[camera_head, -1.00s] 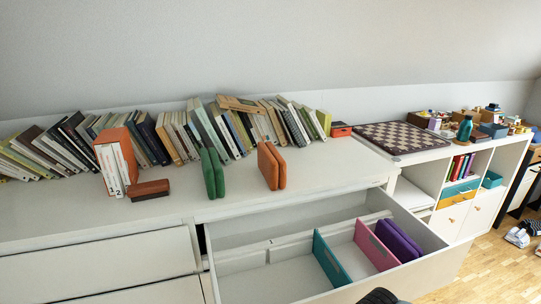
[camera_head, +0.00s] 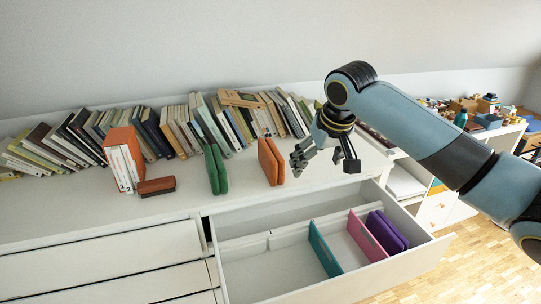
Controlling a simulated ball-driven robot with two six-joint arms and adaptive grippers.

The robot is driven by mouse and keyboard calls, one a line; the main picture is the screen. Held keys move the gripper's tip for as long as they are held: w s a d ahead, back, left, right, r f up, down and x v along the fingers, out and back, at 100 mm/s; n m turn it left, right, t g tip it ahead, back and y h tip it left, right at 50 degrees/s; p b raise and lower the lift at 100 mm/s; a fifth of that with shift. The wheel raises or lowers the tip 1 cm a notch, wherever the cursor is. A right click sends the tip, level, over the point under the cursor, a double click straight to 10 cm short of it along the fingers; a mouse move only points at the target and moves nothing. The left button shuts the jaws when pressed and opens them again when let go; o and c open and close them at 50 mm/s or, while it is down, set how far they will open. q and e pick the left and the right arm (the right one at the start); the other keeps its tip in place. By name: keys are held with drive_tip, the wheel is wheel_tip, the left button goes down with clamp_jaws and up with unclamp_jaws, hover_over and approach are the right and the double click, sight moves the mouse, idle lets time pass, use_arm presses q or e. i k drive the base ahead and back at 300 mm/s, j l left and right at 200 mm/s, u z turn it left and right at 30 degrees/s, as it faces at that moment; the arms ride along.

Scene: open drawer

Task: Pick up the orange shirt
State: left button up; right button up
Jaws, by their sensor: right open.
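The orange shirt (camera_head: 271,161) is folded and stands upright on the white dresser top, in front of the row of books. My right gripper (camera_head: 322,167) is just to the right of it, with its fingers apart and nothing between them. A gap shows between the gripper and the orange shirt. My right arm comes in from the right edge. My left gripper is not in the picture.
A folded green shirt (camera_head: 215,169) stands left of the orange one. The open drawer (camera_head: 262,284) below holds a teal divider (camera_head: 324,249), a pink divider (camera_head: 367,237) and folded purple cloth (camera_head: 387,232). An orange book box (camera_head: 123,159) stands further left.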

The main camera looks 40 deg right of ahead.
sight(273, 164)
drive_tip(key=i+l, duration=0.2)
drive_tip(key=i, duration=0.25)
drive_tip(key=i+l, duration=0.25)
drive_tip(key=i, duration=0.2)
